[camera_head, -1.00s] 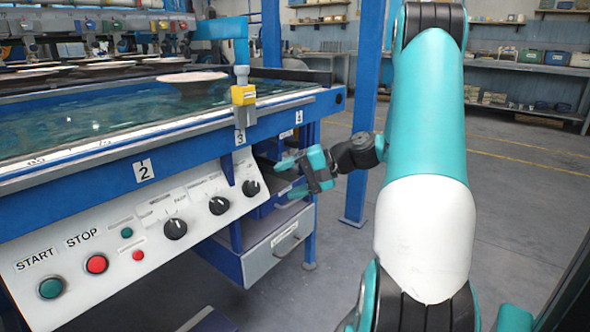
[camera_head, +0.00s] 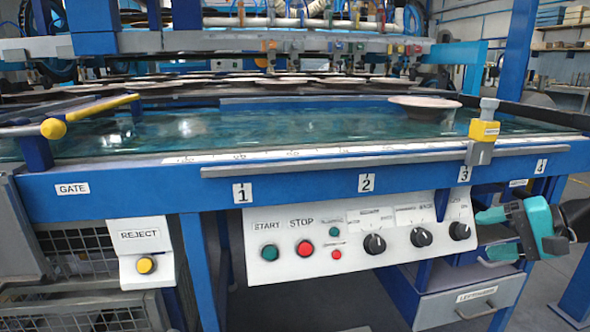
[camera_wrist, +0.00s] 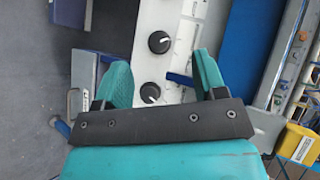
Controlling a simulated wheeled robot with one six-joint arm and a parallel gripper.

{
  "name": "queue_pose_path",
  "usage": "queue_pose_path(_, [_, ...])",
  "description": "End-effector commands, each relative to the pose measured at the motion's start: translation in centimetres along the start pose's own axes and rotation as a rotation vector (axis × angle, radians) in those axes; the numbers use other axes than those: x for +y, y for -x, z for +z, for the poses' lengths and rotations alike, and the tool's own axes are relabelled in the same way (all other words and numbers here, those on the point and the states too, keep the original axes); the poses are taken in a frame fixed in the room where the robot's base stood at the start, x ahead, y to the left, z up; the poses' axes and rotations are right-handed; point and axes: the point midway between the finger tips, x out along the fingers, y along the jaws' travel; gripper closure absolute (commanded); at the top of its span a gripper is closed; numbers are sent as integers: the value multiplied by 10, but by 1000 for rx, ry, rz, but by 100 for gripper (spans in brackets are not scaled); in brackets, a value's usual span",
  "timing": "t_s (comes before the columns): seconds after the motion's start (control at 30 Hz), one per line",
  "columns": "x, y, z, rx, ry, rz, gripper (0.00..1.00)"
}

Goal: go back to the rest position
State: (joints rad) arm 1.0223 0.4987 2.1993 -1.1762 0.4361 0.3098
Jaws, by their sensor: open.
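My gripper (camera_head: 492,235) is at the right edge of the head view, in front of the right end of the plate dryer's control panel (camera_head: 290,255). Its two teal fingers are apart with nothing between them. In the wrist view, the gripper (camera_wrist: 160,75) shows its fingers spread, with panel knobs (camera_wrist: 158,42) seen beyond and between them. The rest of my arm is mostly outside the head view.
The blue dryer table carries plates (camera_head: 425,104) on a wet teal surface. A yellow-and-grey block (camera_head: 483,140) sits on its front rail near mark 3. A yellow-tipped gate bar (camera_head: 90,117) is at left, above a reject button box (camera_head: 145,254). A drawer (camera_head: 465,305) is below the gripper.

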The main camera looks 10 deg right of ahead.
Motion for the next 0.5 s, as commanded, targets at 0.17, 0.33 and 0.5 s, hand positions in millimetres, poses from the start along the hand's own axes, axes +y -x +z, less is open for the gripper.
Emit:
queue_pose_path(0.17, [-54,-65,84,-239,289,189,35])
queue_pose_path(0.33, [-79,-92,177,-432,584,337,35])
queue_pose_path(0.5, [-84,-91,250,-562,836,429,35])
